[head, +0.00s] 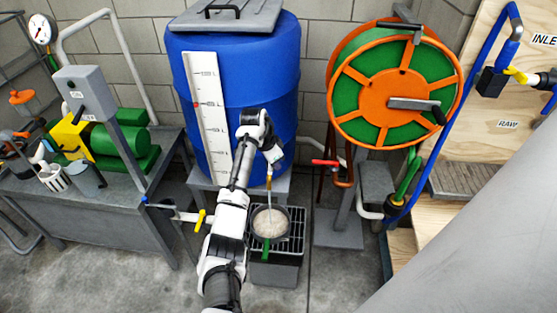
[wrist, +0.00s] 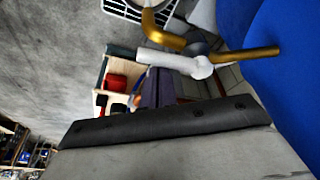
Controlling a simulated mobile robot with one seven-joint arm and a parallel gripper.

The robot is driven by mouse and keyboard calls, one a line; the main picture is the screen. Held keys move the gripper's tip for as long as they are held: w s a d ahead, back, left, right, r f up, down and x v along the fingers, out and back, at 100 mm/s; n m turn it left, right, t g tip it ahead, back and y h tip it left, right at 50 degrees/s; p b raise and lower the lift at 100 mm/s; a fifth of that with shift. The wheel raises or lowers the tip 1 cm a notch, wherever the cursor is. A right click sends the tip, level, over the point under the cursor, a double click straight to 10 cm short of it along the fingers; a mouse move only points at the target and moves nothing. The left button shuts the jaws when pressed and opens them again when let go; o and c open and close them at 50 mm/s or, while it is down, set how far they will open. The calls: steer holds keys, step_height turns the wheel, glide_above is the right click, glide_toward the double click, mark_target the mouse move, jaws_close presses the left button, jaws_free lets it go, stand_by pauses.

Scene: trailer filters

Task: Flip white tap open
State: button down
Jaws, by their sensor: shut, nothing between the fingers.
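The white tap handle (wrist: 172,62) shows in the wrist view as a pale lever on a brass tap (wrist: 250,55). The brass spout (wrist: 150,20) bends beyond it. In the head view the brass tap (head: 269,176) is small, low on the front of the blue barrel (head: 225,80), and its white handle cannot be made out. A thin pale line runs from the tap down to a pot (head: 270,222). My gripper (head: 275,157) is shut and empty just above the tap. I cannot tell whether it touches the handle.
The pot stands on a grated drain box (head: 272,270). A hose reel (head: 392,90) and a red-handled valve (head: 325,163) stand to the right. A yellow-handled valve (head: 199,219) is left of my arm. A grey bench (head: 100,205) is at the left. Floor is free in front.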

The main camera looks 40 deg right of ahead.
steer(key=shift+w+a, duration=0.25)
steer(key=shift+a, duration=0.2)
stand_by(0.5)
steer(key=shift+s+d, duration=0.1)
step_height(320, 180, up, 9)
steer(key=b, duration=0.1)
steer(key=shift+s+d+b, duration=0.3)
steer(key=shift+d, duration=0.15)
steer(key=shift+f, duration=0.15)
